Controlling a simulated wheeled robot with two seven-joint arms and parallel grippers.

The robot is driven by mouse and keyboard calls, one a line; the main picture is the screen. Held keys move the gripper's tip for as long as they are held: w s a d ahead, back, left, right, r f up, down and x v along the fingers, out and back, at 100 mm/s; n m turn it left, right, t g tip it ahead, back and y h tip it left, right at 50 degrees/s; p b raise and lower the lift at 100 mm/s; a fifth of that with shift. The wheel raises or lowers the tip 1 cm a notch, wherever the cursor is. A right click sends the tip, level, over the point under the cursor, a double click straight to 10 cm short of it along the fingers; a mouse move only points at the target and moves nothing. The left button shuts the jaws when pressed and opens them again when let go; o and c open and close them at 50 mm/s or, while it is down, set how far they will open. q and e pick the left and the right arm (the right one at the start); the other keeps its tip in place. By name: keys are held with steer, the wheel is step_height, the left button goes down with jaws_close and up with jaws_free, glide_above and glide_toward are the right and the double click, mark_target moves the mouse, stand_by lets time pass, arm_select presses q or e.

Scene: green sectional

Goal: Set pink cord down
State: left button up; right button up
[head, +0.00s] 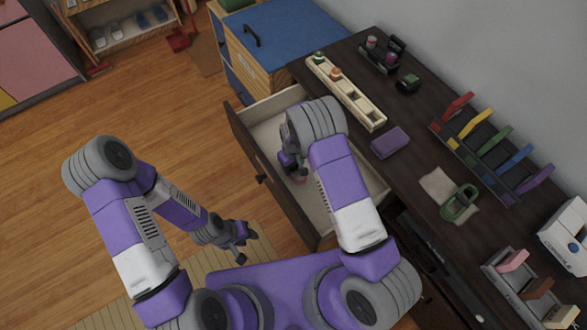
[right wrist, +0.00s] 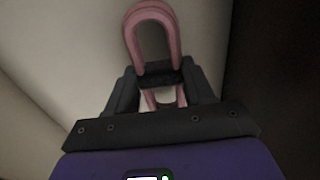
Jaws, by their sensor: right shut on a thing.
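The pink cord (right wrist: 151,15) is a thick looped piece in the right wrist view. My right gripper (right wrist: 160,75) is shut on it, with part of the loop showing beyond the fingers and part between them. In the head view my right gripper (head: 294,168) is inside the open drawer (head: 263,116), low over its pale floor. Only a small bit of pink shows there, below the gripper. Whether the cord touches the drawer floor is not clear.
The dark dresser top (head: 405,155) holds a cream tray with pegs (head: 345,92), a purple block (head: 390,142), a rack of coloured panels (head: 490,150) and a green object on a cloth (head: 460,203). A blue-topped cabinet (head: 290,40) stands beside it. Drawer walls surround my right gripper.

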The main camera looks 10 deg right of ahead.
step_height(320, 180, down, 2)
steer(key=shift+f, duration=0.1)
steer(key=shift+f+b, duration=0.1)
steer(key=shift+b, duration=0.3)
steer(key=o, duration=1.1)
steer(key=shift+o, duration=0.2)
steer(key=shift+r, duration=0.2)
